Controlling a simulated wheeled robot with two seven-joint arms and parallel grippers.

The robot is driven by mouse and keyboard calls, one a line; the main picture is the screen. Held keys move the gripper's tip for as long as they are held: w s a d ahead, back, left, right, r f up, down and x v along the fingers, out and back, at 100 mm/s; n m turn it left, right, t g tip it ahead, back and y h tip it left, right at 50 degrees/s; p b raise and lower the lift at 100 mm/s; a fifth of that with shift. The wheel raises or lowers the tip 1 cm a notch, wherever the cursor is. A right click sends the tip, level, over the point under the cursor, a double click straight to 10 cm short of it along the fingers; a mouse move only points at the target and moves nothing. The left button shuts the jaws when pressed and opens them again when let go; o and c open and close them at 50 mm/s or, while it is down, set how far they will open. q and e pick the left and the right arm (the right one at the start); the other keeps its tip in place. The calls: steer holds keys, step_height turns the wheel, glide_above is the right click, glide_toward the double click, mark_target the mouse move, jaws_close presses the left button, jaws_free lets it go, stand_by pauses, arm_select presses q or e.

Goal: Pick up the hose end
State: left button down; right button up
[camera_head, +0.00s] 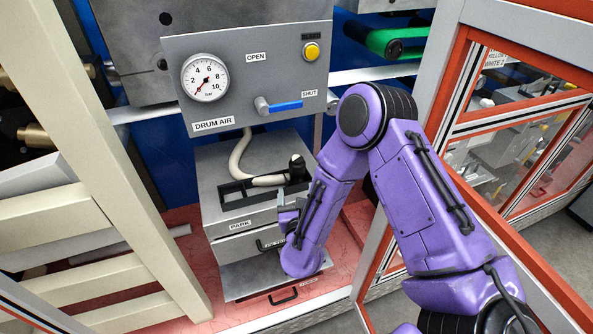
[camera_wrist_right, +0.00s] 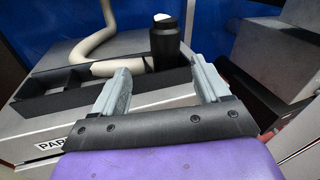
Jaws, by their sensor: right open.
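The hose end is a black cylindrical fitting (camera_head: 297,168) on a cream hose (camera_head: 238,160). It stands upright at the right part of a black-edged holder (camera_head: 236,192) on the grey cabinet labelled PARK. In the right wrist view the hose end (camera_wrist_right: 165,42) is just beyond my open fingers, near the line between them, slightly to the right. The right gripper (camera_wrist_right: 160,74) is open and empty. In the head view the right gripper (camera_head: 288,205) is partly hidden by my purple arm and is at the cabinet's front right. My left gripper is not in view.
Above the cabinet is a grey panel with a pressure gauge (camera_head: 205,78), a blue-handled valve (camera_head: 284,106) and a yellow button (camera_head: 311,51). Cream slatted framing (camera_head: 130,150) stands left. An orange-and-grey framed enclosure (camera_head: 440,70) stands right. Drawers with black handles are below.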

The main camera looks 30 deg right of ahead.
mark_target(298, 169)
steer(key=w+d+p, duration=0.1)
steer(key=w+d, duration=0.1)
steer(key=w+d+r+m+p, duration=0.1)
steer(key=w+d+p, duration=0.1)
steer(key=w, duration=0.1)
steer(key=w+d+m+h+p, duration=0.1)
steer(key=w+d, duration=0.1)
steer(key=w, duration=0.1)
steer(key=shift+w+r+p, duration=0.25)
steer(key=shift+r+p, duration=0.05)
steer(key=shift+r, duration=0.05)
steer(key=shift+w+d+f, duration=0.15)
steer(key=shift+w+d, duration=0.05)
steer(key=shift+w, duration=0.1)
steer(key=c, duration=1.1)
